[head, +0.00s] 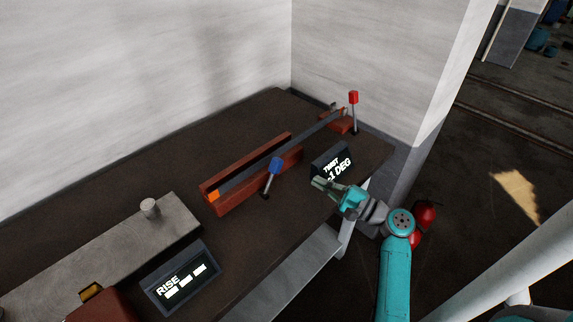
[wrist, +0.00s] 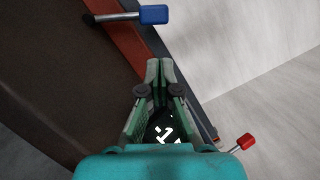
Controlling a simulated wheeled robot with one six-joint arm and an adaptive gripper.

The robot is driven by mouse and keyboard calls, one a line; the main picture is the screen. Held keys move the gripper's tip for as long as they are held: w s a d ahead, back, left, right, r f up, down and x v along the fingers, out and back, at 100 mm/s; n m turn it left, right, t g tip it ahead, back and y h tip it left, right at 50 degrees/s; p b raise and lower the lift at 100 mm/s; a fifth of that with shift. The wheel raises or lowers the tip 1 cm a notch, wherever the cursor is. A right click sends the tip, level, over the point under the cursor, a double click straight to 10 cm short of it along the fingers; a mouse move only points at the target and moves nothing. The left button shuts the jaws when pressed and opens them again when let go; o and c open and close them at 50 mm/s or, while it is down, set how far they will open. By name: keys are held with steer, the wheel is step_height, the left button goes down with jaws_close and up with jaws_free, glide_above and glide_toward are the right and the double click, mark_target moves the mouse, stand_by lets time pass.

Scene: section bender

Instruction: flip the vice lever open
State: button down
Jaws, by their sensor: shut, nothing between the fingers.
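A lever with a blue knob (head: 275,164) stands at the front side of a long red-brown channel block (head: 250,172). A second lever with a red knob (head: 353,97) stands upright by a small red-brown block at the far right end. The frames do not label which is the vice lever. My gripper (head: 318,184) is shut and empty over the bench's front edge, right of the blue lever and apart from it. In the wrist view the blue knob (wrist: 154,14) is at the top, ahead of my fingertips (wrist: 158,68); the red knob (wrist: 246,141) is at lower right.
A dark display reading TWIST and DEG (head: 331,162) stands just behind my gripper. A long bar (head: 315,128) runs from the channel to the far block. A grey plate with a peg (head: 150,208) and a RISE display (head: 180,279) are at left. Walls close the back.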

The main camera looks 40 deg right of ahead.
mark_target(281, 164)
steer(key=shift+w, duration=0.1)
steer(key=x, duration=0.9)
steer(key=shift+w+a, duration=0.2)
steer(key=shift+w, duration=0.15)
steer(key=shift+r, duration=0.1)
steer(key=shift+a+r+n+g+y, duration=0.2)
steer(key=shift+a+r+n, duration=0.35)
steer(key=shift+n, duration=0.3)
steer(key=shift+a+r+n+g+y, duration=0.15)
steer(key=shift+a+r+n, duration=0.25)
steer(key=shift+a+n, duration=0.4)
steer(key=a+r+n+g+h, duration=0.1)
steer(key=a+n+g, duration=0.1)
steer(key=a+n, duration=0.6)
steer(key=shift+s+a+n, duration=0.2)
steer(key=shift+a+n, duration=0.2)
steer(key=shift+n, duration=0.05)
steer(key=shift+a, duration=0.1)
